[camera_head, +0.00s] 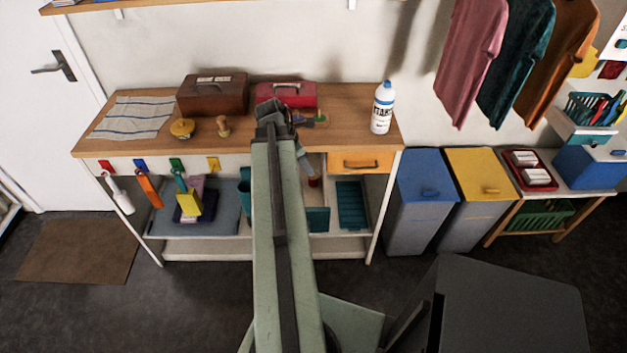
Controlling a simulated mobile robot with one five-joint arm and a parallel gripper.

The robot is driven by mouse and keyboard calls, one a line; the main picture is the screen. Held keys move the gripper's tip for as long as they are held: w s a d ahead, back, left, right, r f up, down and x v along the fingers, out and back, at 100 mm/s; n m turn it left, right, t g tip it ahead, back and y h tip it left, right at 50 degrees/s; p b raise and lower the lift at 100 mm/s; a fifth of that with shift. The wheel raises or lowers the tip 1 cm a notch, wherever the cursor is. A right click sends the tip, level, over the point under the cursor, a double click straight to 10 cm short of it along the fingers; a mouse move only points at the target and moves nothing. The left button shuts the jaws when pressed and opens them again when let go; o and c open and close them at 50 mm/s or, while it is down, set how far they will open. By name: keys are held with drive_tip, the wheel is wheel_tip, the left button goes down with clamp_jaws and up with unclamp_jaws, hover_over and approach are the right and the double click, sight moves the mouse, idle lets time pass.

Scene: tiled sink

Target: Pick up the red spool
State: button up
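I cannot clearly make out a red spool. A small dark red thing (314,182) shows below the worktop, right of my arm, at the lower end of a slim grey part; whether it is the spool, I cannot tell. My green arm rises through the middle of the picture to a dark joint over the worktop's front edge. My gripper's fingers cannot be made out, so its opening and any hold are unclear. My arm hides part of the bench and shelf behind it.
The wooden worktop (340,140) carries a brown box (213,94), a red box (292,95), a striped cloth (134,117), a yellow round thing (182,128), a wooden stamp (223,126) and a white bottle (382,108). Blue (425,190) and yellow (481,185) bins stand right.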

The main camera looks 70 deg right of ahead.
sight(313, 176)
drive_tip(key=b+x, duration=0.3)
drive_tip(key=x, duration=0.1)
drive_tip(key=b+x, duration=0.4)
drive_tip(key=shift+w+a+f, duration=0.15)
drive_tip(key=shift+w, duration=0.05)
drive_tip(key=shift+r, duration=0.2)
clamp_jaws()
